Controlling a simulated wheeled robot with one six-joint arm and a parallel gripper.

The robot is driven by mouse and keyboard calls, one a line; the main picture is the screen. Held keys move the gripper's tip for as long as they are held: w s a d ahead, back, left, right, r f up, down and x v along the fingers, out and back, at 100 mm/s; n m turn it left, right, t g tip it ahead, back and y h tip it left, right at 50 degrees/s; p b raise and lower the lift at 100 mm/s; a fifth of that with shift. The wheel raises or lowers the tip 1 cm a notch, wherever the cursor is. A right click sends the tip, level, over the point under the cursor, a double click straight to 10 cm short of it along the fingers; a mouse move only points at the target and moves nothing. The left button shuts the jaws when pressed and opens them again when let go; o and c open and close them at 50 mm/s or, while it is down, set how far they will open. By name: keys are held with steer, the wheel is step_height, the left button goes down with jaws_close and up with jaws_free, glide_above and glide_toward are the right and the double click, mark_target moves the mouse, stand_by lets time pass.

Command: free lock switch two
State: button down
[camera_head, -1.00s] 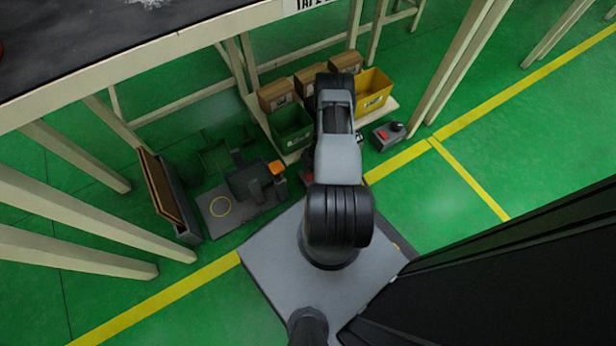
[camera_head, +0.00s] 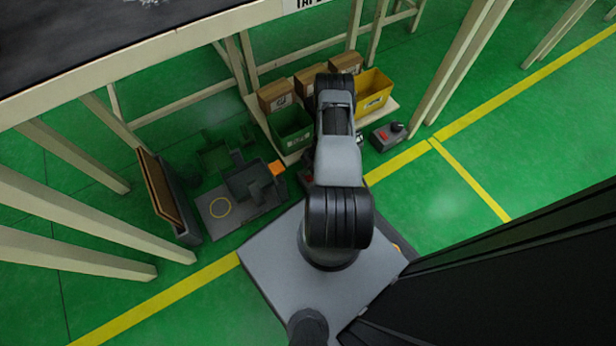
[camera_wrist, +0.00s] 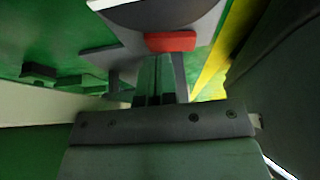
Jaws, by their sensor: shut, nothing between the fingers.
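My gripper (camera_wrist: 158,75) shows in the wrist view with its two fingers together and nothing between them. A red piece (camera_wrist: 170,41) on a grey body lies just beyond the fingertips; I cannot tell whether they touch it. In the head view my arm hides the gripper. A small grey box with a red patch and a black knob (camera_head: 388,136) sits on the floor right of the yellow bin. Another dark and red part (camera_head: 304,177) shows partly from behind my arm. I cannot tell which of these is lock switch two.
A yellow bin (camera_head: 373,90), a green bin (camera_head: 291,127) and several cardboard boxes (camera_head: 277,95) stand on a low board. A grey fixture with an orange block (camera_head: 277,168) is left of my arm. Table legs (camera_head: 465,60) stand on both sides. Floor at right is open.

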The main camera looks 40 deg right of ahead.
step_height(320, 180, up, 6)
steer(key=p, duration=0.4)
steer(key=shift+r, duration=0.2)
stand_by(0.4)
